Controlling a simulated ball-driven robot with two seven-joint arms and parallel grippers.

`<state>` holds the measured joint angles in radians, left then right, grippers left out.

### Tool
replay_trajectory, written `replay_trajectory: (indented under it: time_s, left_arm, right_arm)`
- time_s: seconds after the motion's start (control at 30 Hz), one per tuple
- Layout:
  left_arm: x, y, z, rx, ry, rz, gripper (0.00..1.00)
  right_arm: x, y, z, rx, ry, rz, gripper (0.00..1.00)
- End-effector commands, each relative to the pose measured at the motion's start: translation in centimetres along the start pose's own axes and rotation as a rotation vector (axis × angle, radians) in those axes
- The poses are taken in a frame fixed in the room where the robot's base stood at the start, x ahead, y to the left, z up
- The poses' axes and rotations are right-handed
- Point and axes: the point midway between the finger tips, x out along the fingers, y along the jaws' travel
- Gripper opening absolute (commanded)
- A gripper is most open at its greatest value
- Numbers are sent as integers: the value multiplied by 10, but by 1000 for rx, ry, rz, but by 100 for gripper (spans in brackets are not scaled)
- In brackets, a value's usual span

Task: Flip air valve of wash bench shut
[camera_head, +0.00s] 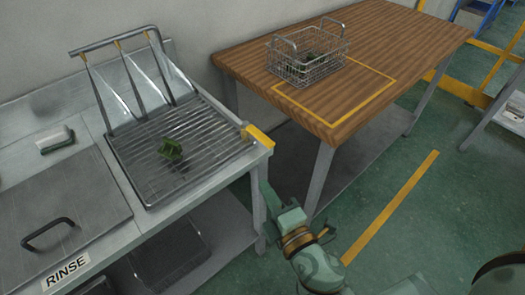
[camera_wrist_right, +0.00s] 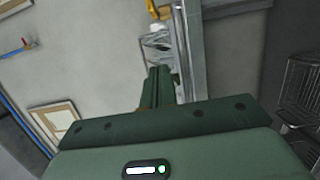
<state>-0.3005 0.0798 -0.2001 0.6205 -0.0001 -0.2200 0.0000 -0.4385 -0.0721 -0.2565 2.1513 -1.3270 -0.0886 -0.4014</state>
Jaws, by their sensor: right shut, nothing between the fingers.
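The wash bench (camera_head: 110,213) stands at the left with a ribbed draining grid (camera_head: 200,125). A yellow handle (camera_head: 258,136) lies at the bench's right edge and looks like its air valve. In the right wrist view, a yellow piece (camera_wrist_right: 153,10) shows at the top, probably the same handle. My right gripper (camera_head: 264,186) is below and slightly right of the yellow handle in the head view, apart from it, beside the bench leg. Its narrow fingers are together and empty; they also show in the right wrist view (camera_wrist_right: 158,75). My left gripper is out of view.
A green piece (camera_head: 170,148) lies on the grid, under a nozzle bar (camera_head: 112,41). A wooden table (camera_head: 400,40) with a wire basket (camera_head: 305,68) stands to the right, its leg near my right arm. Green floor (camera_head: 420,190) is free at the right.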

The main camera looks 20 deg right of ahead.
Motion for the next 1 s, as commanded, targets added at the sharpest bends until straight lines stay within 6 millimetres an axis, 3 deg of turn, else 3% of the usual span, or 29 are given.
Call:
replay_trajectory:
  time_s: [0.27,0.7,1.0]
  left_arm:
    - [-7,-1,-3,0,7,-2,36]
    - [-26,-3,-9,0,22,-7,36]
    - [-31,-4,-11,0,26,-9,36]
  right_arm:
    - [13,2,0,0,1,2,0]
    - [102,2,0,0,0,1,0]
    - [109,-1,35,2,0,-2,0]
